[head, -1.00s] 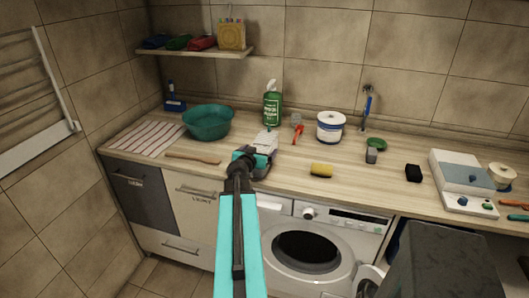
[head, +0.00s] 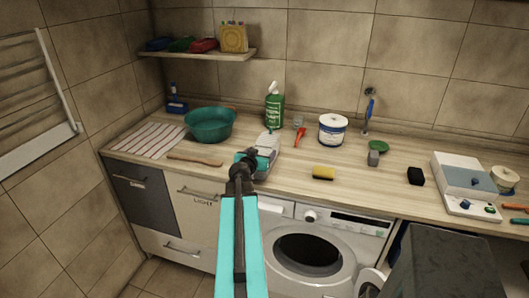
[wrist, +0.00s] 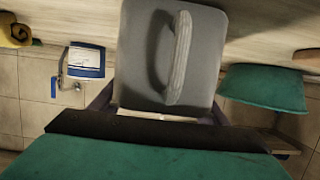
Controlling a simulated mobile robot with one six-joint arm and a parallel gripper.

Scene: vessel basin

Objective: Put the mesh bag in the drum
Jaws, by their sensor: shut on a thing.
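My gripper (head: 262,157) is over the counter in the head view. It is shut on a pale grey thing (head: 269,141). In the wrist view a grey body with a ribbed handle (wrist: 180,58) fills the middle; I cannot tell if it is a mesh bag. No mesh bag can be made out clearly elsewhere. The washing machine's drum (head: 305,254) is the dark round opening low at the centre. A white rounded part (head: 371,283) at its right may be its door. My gripper is above and left of the drum, well apart from it.
A teal basin (head: 210,126) and a wooden stick (head: 194,160) lie left on the counter (head: 345,192). A green spray bottle (head: 274,108) and a white tub (head: 332,131) stand behind. A yellow sponge (head: 323,173) lies near the front edge. A grey box (head: 445,262) stands low at right.

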